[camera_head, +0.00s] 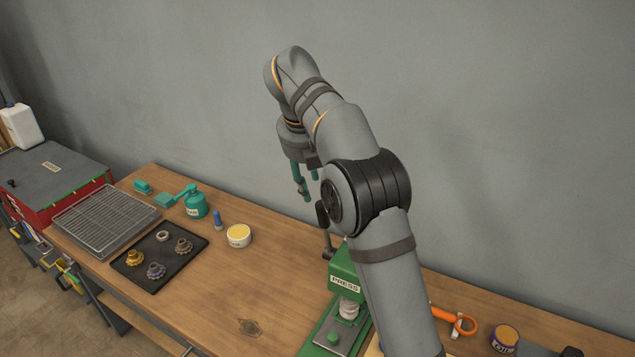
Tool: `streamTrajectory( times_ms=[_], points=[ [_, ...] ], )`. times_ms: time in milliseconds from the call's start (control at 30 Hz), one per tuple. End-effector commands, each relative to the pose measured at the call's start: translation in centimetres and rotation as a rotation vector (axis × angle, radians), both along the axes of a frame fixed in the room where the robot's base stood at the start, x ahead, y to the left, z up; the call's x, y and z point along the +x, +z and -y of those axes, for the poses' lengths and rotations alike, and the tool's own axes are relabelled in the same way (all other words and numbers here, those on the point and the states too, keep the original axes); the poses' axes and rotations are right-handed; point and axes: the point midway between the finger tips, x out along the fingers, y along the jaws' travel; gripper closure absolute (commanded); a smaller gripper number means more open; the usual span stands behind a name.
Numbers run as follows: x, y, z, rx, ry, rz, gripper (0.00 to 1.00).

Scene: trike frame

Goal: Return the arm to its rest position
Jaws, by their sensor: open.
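My gripper (308,185) hangs from the end of my arm (345,135) above the back part of the wooden bench (225,285). Its teal fingers point down and stand apart. The gripper is open, with nothing seen between the fingers. It is left of my arm's large black joint, which stands in front of part of the space beside it. The fingers appear clear of the bench top.
A green press (343,275) stands close below my arm. A black tray (160,286) with several gears, a wire rack (103,212), a teal can (195,205) and a yellow-topped tin (239,235) are at left. A grey wall (510,130) rises behind.

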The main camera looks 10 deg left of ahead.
Motion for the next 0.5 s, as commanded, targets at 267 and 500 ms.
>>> streamTrajectory(
  times_ms=[267,500],
  points=[
    [0.0,0.0,0.0,0.000,0.000,0.000,0.58],
    [0.4,-1.5,0.2,-0.004,0.000,-0.004,0.58]
  ],
)
